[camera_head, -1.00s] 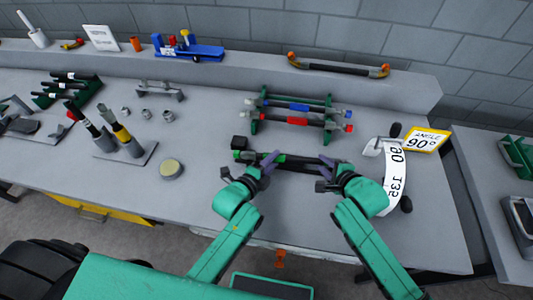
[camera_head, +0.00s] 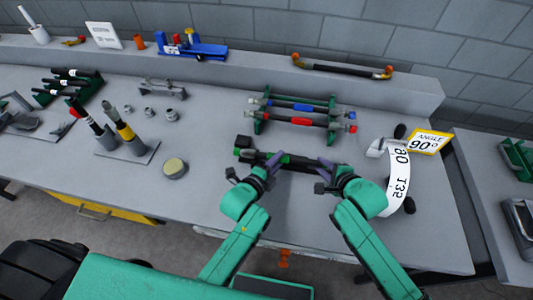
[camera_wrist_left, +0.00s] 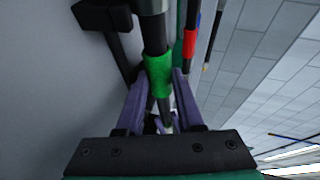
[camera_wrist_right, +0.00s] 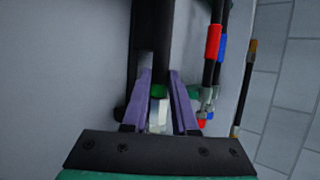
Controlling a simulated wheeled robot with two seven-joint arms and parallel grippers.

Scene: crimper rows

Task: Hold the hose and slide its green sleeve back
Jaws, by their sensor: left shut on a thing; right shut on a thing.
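The black hose (camera_head: 303,163) lies roughly level across the front of the bench, in front of the hose rack. A green sleeve (camera_wrist_left: 158,75) is around it, between the fingertips in the left wrist view. My left gripper (camera_head: 269,167) is shut on the sleeve, its fingers on either side of it. My right gripper (camera_head: 329,166) is shut on the hose farther right. In the right wrist view the dark hose (camera_wrist_right: 154,40) runs between the purple fingers. The fingers hide parts of the hose, and the sleeve's exact edges are unclear in the head view.
Behind the hose is a green rack (camera_head: 258,123) with hoses bearing blue and red sleeves. A round tin (camera_head: 174,168) is at left. The bench between tin and hose is clear.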

